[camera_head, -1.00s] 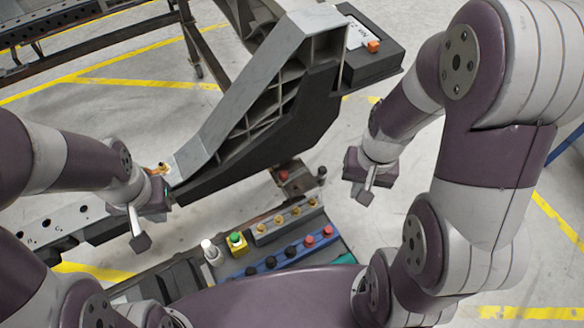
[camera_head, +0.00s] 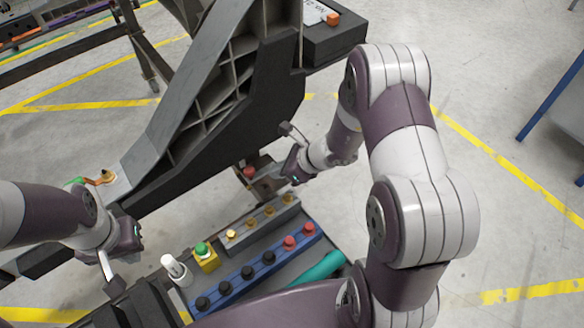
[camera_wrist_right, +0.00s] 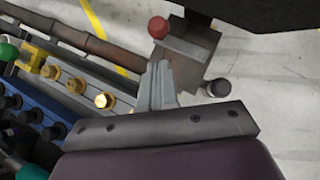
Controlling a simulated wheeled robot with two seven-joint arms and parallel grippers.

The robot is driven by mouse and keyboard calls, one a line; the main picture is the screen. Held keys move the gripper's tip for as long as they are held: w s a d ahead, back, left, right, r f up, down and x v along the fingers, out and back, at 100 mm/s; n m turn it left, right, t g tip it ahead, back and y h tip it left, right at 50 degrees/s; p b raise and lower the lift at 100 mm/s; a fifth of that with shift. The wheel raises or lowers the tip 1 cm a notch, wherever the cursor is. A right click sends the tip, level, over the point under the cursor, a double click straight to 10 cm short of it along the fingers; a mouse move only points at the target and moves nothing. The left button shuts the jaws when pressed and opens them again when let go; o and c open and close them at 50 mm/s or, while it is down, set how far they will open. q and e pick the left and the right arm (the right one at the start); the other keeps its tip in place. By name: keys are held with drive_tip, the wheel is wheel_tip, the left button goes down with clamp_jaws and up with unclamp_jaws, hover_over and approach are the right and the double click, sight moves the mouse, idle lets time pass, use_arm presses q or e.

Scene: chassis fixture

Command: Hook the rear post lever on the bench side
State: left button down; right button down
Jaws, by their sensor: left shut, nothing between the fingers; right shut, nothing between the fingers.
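A grey post bracket with a red knob (camera_head: 250,172) stands beside the dark chassis frame (camera_head: 265,105). In the right wrist view the red knob (camera_wrist_right: 157,28) is on the bracket (camera_wrist_right: 200,45), and a dark round knob (camera_wrist_right: 219,88) sits at its near corner. I cannot tell which part is the rear post lever. My right gripper (camera_head: 284,178) is close to the bracket; in its wrist view its shut fingers (camera_wrist_right: 158,70) point at the bracket just below the red knob. Contact cannot be told. My left gripper (camera_head: 136,235) is shut near the left frame end, fingertips mostly hidden.
A bench with a blue strip of black and red knobs (camera_head: 255,270), a row of brass knobs (camera_head: 250,222), a green button on a yellow box (camera_head: 204,257) and a white cylinder (camera_head: 176,268) lies in front. Open floor (camera_head: 480,110) is at right.

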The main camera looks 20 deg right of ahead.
sight(254, 174)
use_arm(q)
drive_tip(key=shift+f, duration=0.45)
use_arm(e)
drive_tip(key=shift+w+a+f, duration=0.5)
drive_tip(key=shift+w+a, duration=0.2)
drive_tip(key=shift+a, duration=0.1)
drive_tip(key=shift+w+a+f, duration=0.5)
drive_tip(key=shift+w+a, duration=0.15)
drive_tip(key=shift+a, duration=0.15)
